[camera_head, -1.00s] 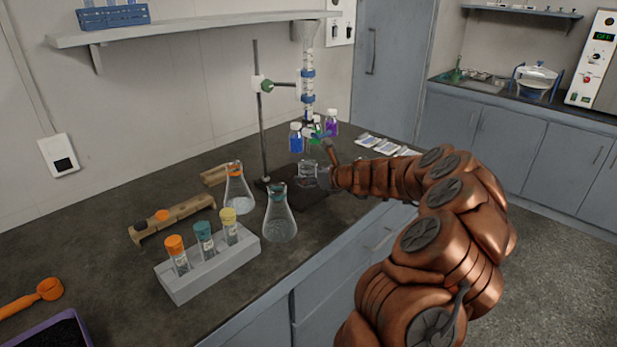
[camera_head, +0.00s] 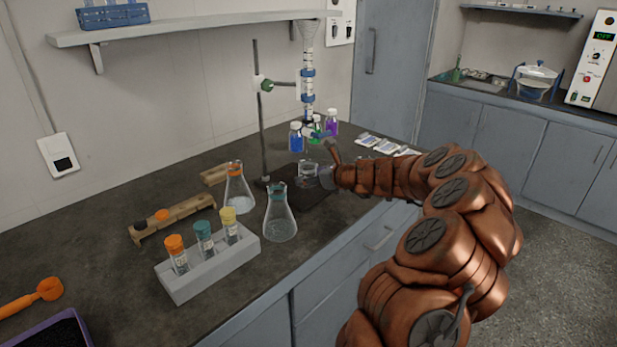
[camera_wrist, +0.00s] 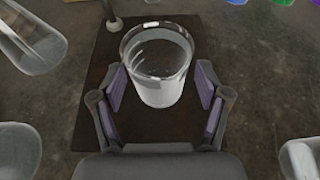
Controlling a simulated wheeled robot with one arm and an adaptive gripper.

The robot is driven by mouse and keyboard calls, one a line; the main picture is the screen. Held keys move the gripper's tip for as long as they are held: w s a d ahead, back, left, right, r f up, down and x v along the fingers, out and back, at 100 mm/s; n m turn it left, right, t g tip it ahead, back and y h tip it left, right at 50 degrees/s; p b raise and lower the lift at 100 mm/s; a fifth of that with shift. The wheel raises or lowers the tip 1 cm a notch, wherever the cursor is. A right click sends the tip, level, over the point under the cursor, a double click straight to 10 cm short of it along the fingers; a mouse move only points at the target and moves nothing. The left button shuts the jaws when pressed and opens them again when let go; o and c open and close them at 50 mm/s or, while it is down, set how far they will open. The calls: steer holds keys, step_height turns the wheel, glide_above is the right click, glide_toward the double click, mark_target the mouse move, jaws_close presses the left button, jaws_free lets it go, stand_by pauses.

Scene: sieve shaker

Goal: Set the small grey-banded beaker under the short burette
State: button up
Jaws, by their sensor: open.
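The small clear beaker (camera_wrist: 157,72) stands upright on the dark base plate (camera_wrist: 92,75) of the stand. In the head view the beaker (camera_head: 307,170) shows below the burette (camera_head: 308,85), which is clamped to the stand's rod (camera_head: 262,130). I cannot tell how exactly it lines up with the burette's tip. My gripper (camera_wrist: 160,80) is open, with its purple-padded fingers on either side of the beaker's near part, apparently with small gaps. In the head view my gripper (camera_head: 326,176) is at the beaker's right. A grey band cannot be made out clearly.
A conical flask (camera_head: 280,218) stands close in front of the plate, and an orange-banded flask (camera_head: 237,190) is to its left. Bottles with blue (camera_head: 296,138), green and purple contents stand behind. A tube rack (camera_head: 210,265) is at front left.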

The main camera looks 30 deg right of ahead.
steer(key=v, duration=1.1)
steer(key=shift+s, duration=0.15)
stand_by(0.4)
